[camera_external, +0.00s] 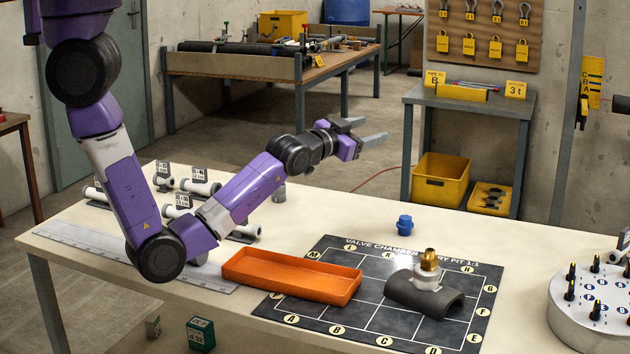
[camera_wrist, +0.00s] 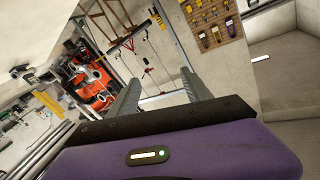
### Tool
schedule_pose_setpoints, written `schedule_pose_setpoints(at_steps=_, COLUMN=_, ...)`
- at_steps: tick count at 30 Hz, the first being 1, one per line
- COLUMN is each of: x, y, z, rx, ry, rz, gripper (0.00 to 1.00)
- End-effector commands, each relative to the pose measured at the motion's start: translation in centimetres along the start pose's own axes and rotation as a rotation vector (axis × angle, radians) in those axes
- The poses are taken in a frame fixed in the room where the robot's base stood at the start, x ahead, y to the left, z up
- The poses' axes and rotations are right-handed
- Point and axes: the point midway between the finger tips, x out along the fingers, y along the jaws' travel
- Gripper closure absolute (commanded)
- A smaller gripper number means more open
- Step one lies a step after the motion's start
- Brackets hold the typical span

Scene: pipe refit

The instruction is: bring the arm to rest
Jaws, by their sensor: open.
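My gripper (camera_external: 368,132) is open and empty, held in the air above the back of the table. Its fingers point right in the external view, spread apart with nothing between them. In the wrist view its two fingers (camera_wrist: 160,98) stand apart, with the room's far wall and hanging gear showing between them. My arm reaches over the table from the left, bent low at the elbow close above the table's left part. Whether the elbow touches anything there cannot be told.
An orange tray (camera_external: 290,283) lies empty on the table (camera_external: 330,210). A dark mat (camera_external: 370,320) carries a grey pipe saddle with a brass-topped valve (camera_external: 428,275). A blue fitting (camera_external: 404,224) stands behind the mat. Labelled white pipe pieces (camera_external: 198,187) lie at left; a round pegged stand (camera_external: 595,310) at right.

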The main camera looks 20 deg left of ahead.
Motion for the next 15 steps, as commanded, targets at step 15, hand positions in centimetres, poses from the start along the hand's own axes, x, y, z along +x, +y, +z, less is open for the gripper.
schedule_pose_setpoints(at_steps=15, x=-18.8, y=-8.6, z=8.0, rx=-0.022, ry=0.137, rz=-0.006, gripper=0.43)
